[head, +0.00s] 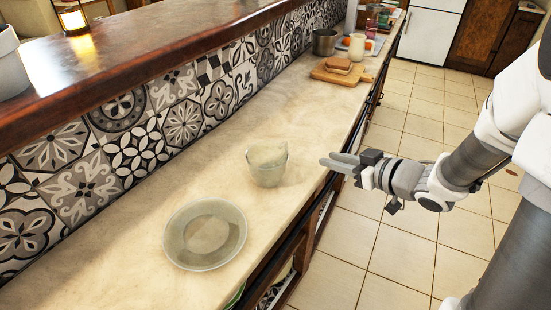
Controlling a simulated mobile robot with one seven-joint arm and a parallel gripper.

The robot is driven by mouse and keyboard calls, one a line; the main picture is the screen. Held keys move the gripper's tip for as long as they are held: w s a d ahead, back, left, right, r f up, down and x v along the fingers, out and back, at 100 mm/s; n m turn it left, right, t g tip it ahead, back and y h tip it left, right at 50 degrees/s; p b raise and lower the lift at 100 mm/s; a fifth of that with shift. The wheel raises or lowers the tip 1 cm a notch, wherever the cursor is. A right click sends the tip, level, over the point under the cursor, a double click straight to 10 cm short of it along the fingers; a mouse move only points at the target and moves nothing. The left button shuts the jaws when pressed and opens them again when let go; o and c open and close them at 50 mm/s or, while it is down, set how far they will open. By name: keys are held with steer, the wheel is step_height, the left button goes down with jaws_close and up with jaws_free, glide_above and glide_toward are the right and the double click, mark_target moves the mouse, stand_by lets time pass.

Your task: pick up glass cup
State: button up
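The glass cup (267,173) is clear and stands upright on the counter, near its middle, with its rim slightly wider than its base. My gripper (322,162) is to the right of the cup, by the counter's front edge, with its fingers pointing left toward the cup. A gap shows between the fingertips and the cup, so they are apart. The fingers overlap in this view, and I cannot tell how far they are spread. Nothing shows held at their tips.
A glass plate (205,250) lies on the counter (110,280) nearer than the cup. A cutting board (341,75) with bread, a metal pot (325,42) and a jar (357,47) stand farther back. A raised wooden ledge (150,60) and patterned tiles border the counter's left side.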

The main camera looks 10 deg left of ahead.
mark_target(286, 150)
steer(key=b+x, duration=0.2)
steer(key=x, duration=0.9)
steer(key=shift+w+a+f+b, duration=0.1)
steer(key=shift+a+f+b, duration=0.15)
steer(key=shift+b, duration=0.1)
steer(key=x, duration=0.2)
steer(key=b+x, duration=0.1)
steer(key=x, duration=0.1)
steer(key=shift+f, duration=0.35)
steer(key=shift+w+a+f+b, duration=0.2)
steer(key=shift+a+b, duration=0.1)
steer(key=shift+a, duration=0.15)
jaws_close()
steer(key=shift+r, duration=0.1)
